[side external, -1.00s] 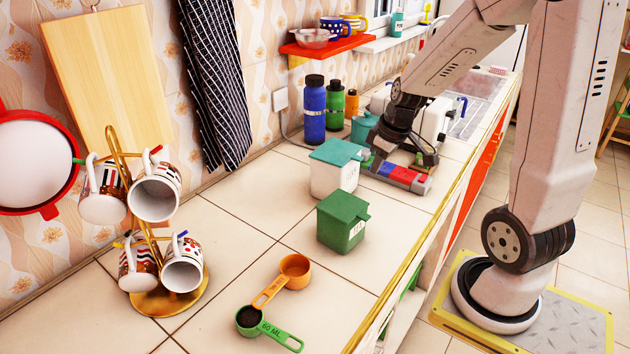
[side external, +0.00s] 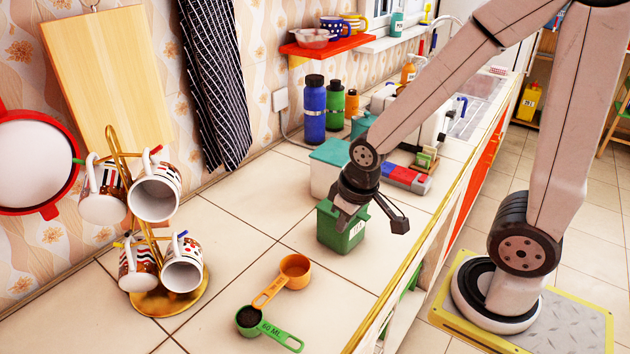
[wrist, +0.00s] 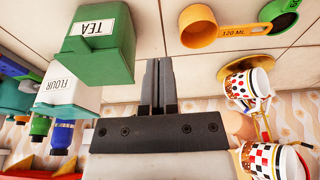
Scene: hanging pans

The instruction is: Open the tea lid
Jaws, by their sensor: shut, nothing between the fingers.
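The green tea canister (side external: 340,238) stands on the counter in the side view, its lid mostly hidden behind my gripper (side external: 344,220). In the wrist view, which is upside down, the canister (wrist: 112,22) shows its TEA label. Its lid (wrist: 92,66) appears down on top. My gripper's fingers (wrist: 158,68) are together with nothing between them, beside the canister in the wrist view. Whether they touch the lid cannot be told.
The white flour canister (side external: 322,178) with a teal lid stands just behind the tea. An orange measuring cup (side external: 294,268), a green one (side external: 250,318) and a mug rack (side external: 168,298) stand in front. Bottles (side external: 314,112) are at the back.

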